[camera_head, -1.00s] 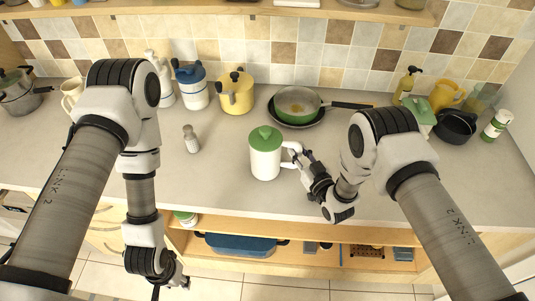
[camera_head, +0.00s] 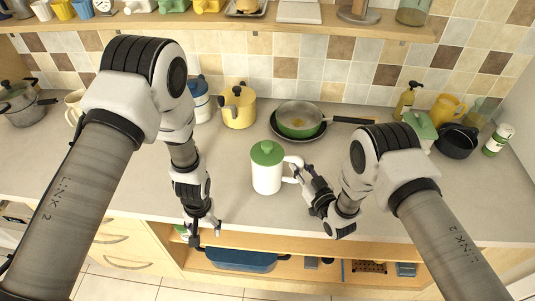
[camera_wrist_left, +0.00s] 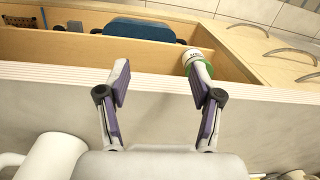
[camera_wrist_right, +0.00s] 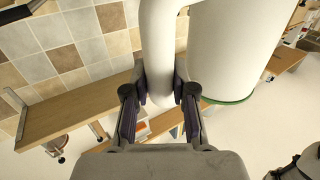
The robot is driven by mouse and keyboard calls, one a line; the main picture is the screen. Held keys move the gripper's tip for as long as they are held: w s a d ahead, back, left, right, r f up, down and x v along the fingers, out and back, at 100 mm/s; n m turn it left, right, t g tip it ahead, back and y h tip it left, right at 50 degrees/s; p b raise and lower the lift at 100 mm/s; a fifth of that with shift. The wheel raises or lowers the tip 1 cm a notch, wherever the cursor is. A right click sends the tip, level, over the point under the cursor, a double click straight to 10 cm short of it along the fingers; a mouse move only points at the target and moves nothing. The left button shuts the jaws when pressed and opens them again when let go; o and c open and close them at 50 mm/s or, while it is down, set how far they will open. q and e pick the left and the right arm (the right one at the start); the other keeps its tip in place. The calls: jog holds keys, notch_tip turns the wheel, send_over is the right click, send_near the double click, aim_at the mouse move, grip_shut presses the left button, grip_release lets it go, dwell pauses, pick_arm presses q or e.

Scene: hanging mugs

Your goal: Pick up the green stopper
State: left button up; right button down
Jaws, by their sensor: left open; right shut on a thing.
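The green stopper (camera_head: 267,153) sits in the top of a white jug (camera_head: 266,178) near the middle of the counter in the head view. My right gripper (camera_head: 299,172) is shut on the jug's handle (camera_wrist_right: 158,45), and the jug's body (camera_wrist_right: 232,40) shows beside it in the right wrist view. I cannot tell whether the jug touches the counter. My left gripper (camera_head: 206,232) is open and empty by the counter's front edge, left of and nearer than the jug. The left wrist view shows its spread fingers (camera_wrist_left: 160,85) and part of the jug (camera_wrist_left: 50,157).
A yellow pot (camera_head: 238,106) and a pan (camera_head: 298,118) stand behind the jug. Below the counter edge is an open compartment with a blue case (camera_head: 240,258) and a green-and-white container (camera_wrist_left: 197,65). The counter (camera_head: 232,180) is clear left of the jug.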

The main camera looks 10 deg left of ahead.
pick_arm(q)
jog(key=w+d+r, duration=0.5)
jog(key=w+r, duration=0.4)
jog(key=w, duration=0.2)
send_near(267, 143)
jog(key=shift+n, duration=0.4)
jog(key=a+f, duration=0.1)
jog(key=s+a+f, duration=0.1)
jog(key=a+f, duration=0.1)
jog(key=s+a+f, duration=0.1)
jog(key=f, duration=0.1)
jog(key=shift+s+a+f, duration=0.1)
jog(key=shift+s+a, duration=0.05)
jog(key=w+d+r, duration=0.2)
jog(key=d+r, duration=0.2)
jog(key=r, duration=0.2)
jog(key=shift+t+h, duration=0.3)
notch_tip(267, 143, down, 11)
jog(key=shift+a+f, duration=0.1)
jog(key=c, duration=1.1)
